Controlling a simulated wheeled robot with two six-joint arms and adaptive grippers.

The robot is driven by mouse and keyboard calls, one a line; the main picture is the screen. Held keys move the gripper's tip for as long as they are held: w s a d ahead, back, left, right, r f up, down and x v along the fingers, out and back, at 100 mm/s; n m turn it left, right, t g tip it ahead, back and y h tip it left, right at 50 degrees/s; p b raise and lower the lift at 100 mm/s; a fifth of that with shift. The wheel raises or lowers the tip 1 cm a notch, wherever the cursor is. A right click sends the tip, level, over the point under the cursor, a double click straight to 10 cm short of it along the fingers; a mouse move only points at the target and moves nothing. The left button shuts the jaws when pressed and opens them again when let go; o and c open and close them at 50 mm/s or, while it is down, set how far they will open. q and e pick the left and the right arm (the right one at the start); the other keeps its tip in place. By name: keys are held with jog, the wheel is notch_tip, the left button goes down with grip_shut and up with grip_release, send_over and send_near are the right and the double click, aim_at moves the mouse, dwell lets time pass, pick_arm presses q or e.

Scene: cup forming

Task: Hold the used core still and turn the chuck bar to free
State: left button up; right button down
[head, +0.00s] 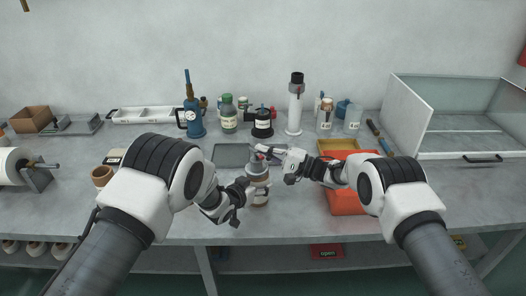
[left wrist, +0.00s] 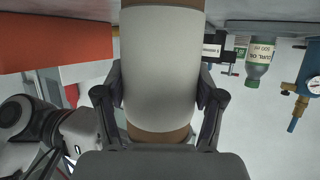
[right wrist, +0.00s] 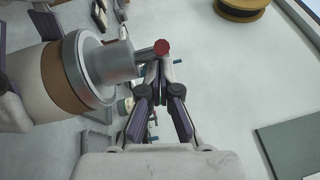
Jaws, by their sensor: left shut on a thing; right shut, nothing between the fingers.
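The used core, a white cylinder with brown ends (left wrist: 160,65), fills the middle of the left wrist view, with my left gripper (left wrist: 160,105) shut around it. In the head view the core (head: 260,198) stands upright near the table's front edge, partly hidden by my left gripper (head: 246,190). A grey metal chuck (right wrist: 108,62) sits on the core's end. The chuck bar, with a red tip (right wrist: 162,47), sticks out from it. My right gripper (right wrist: 158,75) is shut and empty, its fingertips close beside the bar's tip. I cannot tell whether they touch it.
An orange bin (head: 345,202) stands right of the core, partly behind my right arm. Bottles, a blue pump (head: 193,120) and a white column (head: 295,108) line the back. A glass-fronted case (head: 450,118) stands at right.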

pick_arm(q)
jog(key=shift+f, duration=0.1)
pick_arm(e)
jog(key=shift+w+d+f, duration=0.1)
jog(key=shift+w+d, duration=0.15)
jog(key=shift+d, duration=0.1)
pick_arm(q)
jog(key=o, duration=1.3)
pick_arm(e)
jog(key=d+f, duration=0.2)
jog(key=d, duration=1)
jog(key=shift+d, duration=0.1)
